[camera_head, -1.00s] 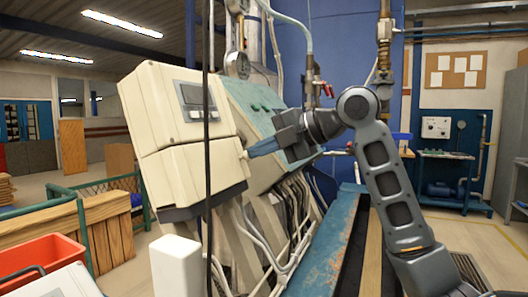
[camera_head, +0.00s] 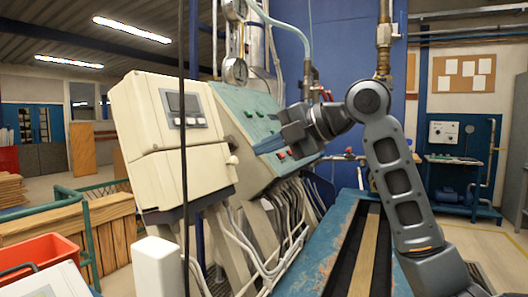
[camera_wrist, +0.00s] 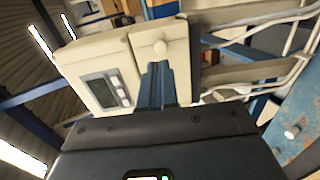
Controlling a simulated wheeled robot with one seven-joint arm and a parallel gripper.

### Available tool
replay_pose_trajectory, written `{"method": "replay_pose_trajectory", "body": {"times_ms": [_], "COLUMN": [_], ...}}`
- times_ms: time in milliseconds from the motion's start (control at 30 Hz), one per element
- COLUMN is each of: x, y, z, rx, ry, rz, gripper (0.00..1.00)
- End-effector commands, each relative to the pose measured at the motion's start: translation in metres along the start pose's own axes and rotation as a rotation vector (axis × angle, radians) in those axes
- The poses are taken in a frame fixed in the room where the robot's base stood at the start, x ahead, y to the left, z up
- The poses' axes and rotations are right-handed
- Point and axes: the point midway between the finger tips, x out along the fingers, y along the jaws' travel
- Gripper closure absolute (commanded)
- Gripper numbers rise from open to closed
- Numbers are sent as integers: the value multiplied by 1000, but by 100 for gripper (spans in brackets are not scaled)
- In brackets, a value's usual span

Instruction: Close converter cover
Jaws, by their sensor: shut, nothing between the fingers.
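The cream converter (camera_head: 158,112) stands tilted at centre left, with a grey display on its upper part. Its lower cover (camera_head: 185,170) sits below a visible seam, looks roughly in line with the upper part, and has a round knob (camera_head: 233,160) at its right. I cannot tell whether it is fully seated. My gripper (camera_head: 257,147) is just right of the knob, apart from it in the head view, with blue fingers together and empty.
A sloped green control panel (camera_head: 245,115) with buttons stands right behind my gripper. Cables and pipes hang below it. A thin dark vertical cable (camera_head: 183,230) crosses in front of the converter. A red bin (camera_head: 35,258) is at lower left.

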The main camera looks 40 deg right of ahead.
Motion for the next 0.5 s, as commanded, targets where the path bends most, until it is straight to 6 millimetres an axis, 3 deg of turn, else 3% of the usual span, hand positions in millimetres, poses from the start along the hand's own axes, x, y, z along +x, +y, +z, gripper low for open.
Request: {"method": "replay_pose_trajectory", "body": {"times_ms": [500], "x": [-73], "y": [0], "z": [-1], "rx": [-1], "ry": [-3], "rz": [2], "gripper": [100]}}
